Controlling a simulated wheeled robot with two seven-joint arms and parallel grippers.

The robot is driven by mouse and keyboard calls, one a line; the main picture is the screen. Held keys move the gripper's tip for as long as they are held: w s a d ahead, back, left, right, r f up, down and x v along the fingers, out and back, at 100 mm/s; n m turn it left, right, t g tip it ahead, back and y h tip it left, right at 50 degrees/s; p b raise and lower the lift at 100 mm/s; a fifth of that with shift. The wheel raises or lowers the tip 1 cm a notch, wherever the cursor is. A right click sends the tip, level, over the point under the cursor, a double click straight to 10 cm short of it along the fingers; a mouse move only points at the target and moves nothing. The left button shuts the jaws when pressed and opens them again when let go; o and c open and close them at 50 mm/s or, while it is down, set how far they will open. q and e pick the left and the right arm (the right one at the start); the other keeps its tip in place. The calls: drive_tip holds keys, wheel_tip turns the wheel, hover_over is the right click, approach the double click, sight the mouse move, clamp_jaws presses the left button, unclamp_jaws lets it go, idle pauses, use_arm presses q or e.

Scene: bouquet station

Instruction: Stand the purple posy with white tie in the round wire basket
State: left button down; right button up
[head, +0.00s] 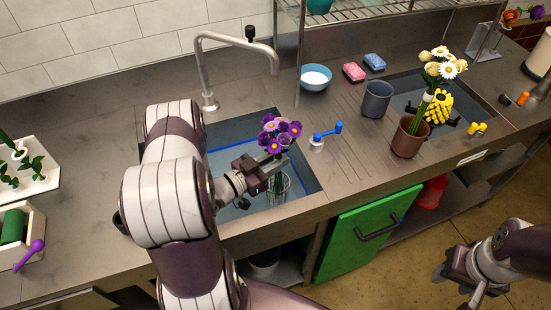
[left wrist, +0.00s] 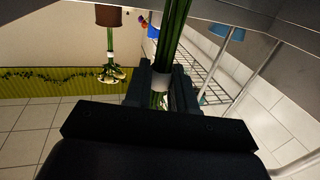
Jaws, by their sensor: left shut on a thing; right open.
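The purple posy (head: 281,132) is upright over the sink, its blooms above my left gripper (head: 272,172). That gripper is shut on its stems. In the left wrist view, the green stems (left wrist: 175,35) and white tie (left wrist: 161,81) show at the fingers (left wrist: 160,95). The round wire basket (head: 280,192) is in the sink directly below the gripper. The stems' lower ends reach down into its outline; whether they touch its bottom cannot be told. My right gripper (head: 462,282) is open and empty, low in front of the counter at the right.
A faucet (head: 207,75) stands behind the sink (head: 305,180). A blue-handled item (head: 328,131) is close right of the posy. Farther right are a grey cup (head: 377,99) and a brown pot (head: 409,138) with white flowers. The ribbed drainboard (head: 350,160) has free room.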

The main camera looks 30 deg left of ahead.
use_arm(q)
drive_tip(key=shift+f+b, duration=1.15)
drive_tip(key=shift+f, duration=0.3)
use_arm(e)
drive_tip(key=shift+f, duration=1.25)
use_arm(q)
drive_tip(key=shift+f, duration=0.1)
use_arm(e)
drive_tip(key=shift+f, duration=0.1)
use_arm(q)
drive_tip(key=shift+c, duration=1)
unclamp_jaws()
